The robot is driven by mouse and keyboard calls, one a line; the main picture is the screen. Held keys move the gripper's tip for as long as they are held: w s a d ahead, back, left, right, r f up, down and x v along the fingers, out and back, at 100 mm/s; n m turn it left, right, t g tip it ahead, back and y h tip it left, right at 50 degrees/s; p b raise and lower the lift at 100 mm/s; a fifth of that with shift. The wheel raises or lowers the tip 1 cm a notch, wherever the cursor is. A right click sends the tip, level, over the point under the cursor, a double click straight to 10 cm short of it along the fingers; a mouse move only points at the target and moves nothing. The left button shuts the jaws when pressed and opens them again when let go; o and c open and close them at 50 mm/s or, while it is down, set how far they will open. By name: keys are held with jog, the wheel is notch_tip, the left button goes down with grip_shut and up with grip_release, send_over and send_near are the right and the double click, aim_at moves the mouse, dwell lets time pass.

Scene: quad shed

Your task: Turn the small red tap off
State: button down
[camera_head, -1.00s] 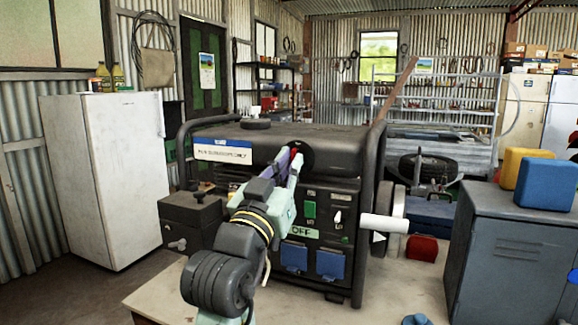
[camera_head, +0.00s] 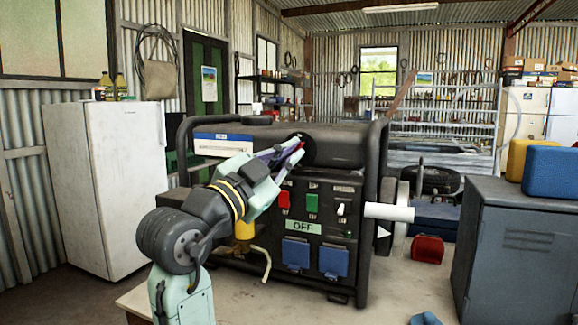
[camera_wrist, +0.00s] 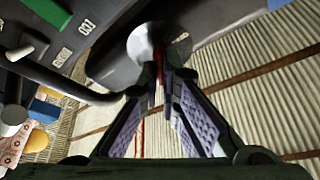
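The small red tap (camera_wrist: 164,58) shows in the wrist view as a narrow red piece between my fingertips, in front of a round silvery disc (camera_wrist: 143,42). My gripper (camera_wrist: 163,76) has its two purple-padded fingers closed in on either side of it and appears shut on it. In the head view my gripper (camera_head: 296,152) reaches the upper front of the black generator (camera_head: 345,145), at a dark round recess under its top. Only a bit of red shows there; the fingers hide most of the tap, so its exact angle is unclear.
The generator's panel has a red switch (camera_head: 284,200), a green switch (camera_head: 312,203), an OFF label (camera_head: 303,227) and blue socket covers (camera_head: 333,262). A white fridge (camera_head: 105,185) stands left, a grey cabinet (camera_head: 520,250) right. The generator's black frame bar (camera_wrist: 60,84) passes near my fingers.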

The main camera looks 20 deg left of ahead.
jog(key=m+g, duration=0.1)
jog(key=m, duration=0.2)
jog(key=m+g, duration=0.1)
jog(key=m, duration=0.3)
jog(key=m+g+h, duration=0.1)
jog(key=m, duration=0.3)
jog(key=shift+w+a+r+g, duration=0.1)
jog(key=shift+r+g, duration=0.3)
jog(key=c, duration=2)
grip_release()
jog(key=shift+o, duration=1)
jog(key=shift+w+f, duration=0.1)
jog(key=shift+f, duration=0.1)
jog(key=v, duration=1.2)
jog(key=shift+r, duration=0.1)
